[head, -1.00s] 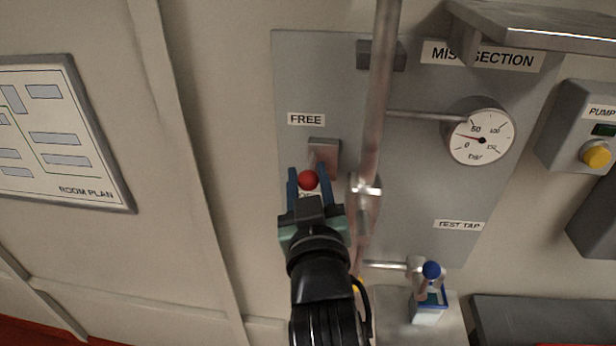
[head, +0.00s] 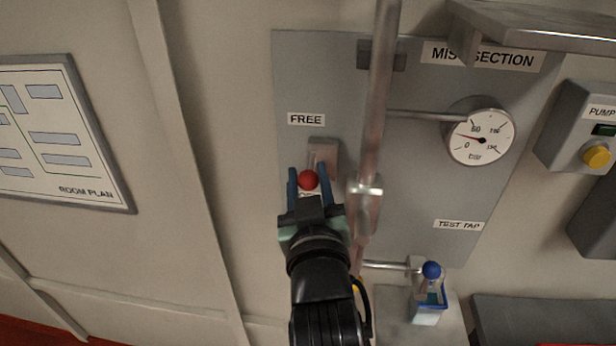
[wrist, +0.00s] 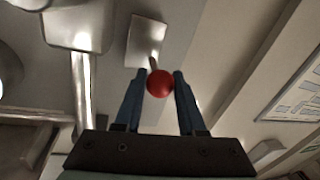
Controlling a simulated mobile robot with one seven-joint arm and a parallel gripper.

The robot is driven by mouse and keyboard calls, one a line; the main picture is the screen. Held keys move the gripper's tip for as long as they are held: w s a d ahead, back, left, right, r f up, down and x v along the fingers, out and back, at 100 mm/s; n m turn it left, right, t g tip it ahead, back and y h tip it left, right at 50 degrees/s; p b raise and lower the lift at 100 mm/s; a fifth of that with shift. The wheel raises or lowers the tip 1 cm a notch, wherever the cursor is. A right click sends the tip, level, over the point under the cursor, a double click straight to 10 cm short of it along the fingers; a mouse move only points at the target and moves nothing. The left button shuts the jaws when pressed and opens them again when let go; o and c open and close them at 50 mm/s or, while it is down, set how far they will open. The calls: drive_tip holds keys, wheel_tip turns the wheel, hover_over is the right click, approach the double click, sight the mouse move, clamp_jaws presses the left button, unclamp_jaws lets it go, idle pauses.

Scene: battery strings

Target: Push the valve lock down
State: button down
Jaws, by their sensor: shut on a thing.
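The valve lock shows as a red ball knob (head: 308,180) on a short stem from a small grey block (head: 324,155), below the FREE label (head: 306,119) on the grey panel. My gripper (head: 308,184) is at the knob, with its blue fingers on either side of it. In the wrist view the red knob (wrist: 160,84) sits between the two fingertips (wrist: 160,82), and its stem runs to the block (wrist: 147,40). The gripper is shut on the knob. A label below the knob is mostly hidden by my gripper.
A vertical pipe (head: 378,110) runs close to the right of my gripper. A pressure gauge (head: 480,138), a blue-knobbed test tap (head: 432,270) and a pump box (head: 582,130) are farther right. A room plan (head: 62,135) hangs left. The wall between is clear.

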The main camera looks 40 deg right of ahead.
drive_tip(key=shift+f, duration=0.1)
drive_tip(key=shift+f+b, duration=1.35)
drive_tip(key=shift+f, duration=0.45)
drive_tip(key=c, duration=0.5)
unclamp_jaws()
drive_tip(key=shift+r, duration=0.1)
drive_tip(key=shift+p+v, duration=1.7)
drive_tip(key=shift+v, duration=4.8)
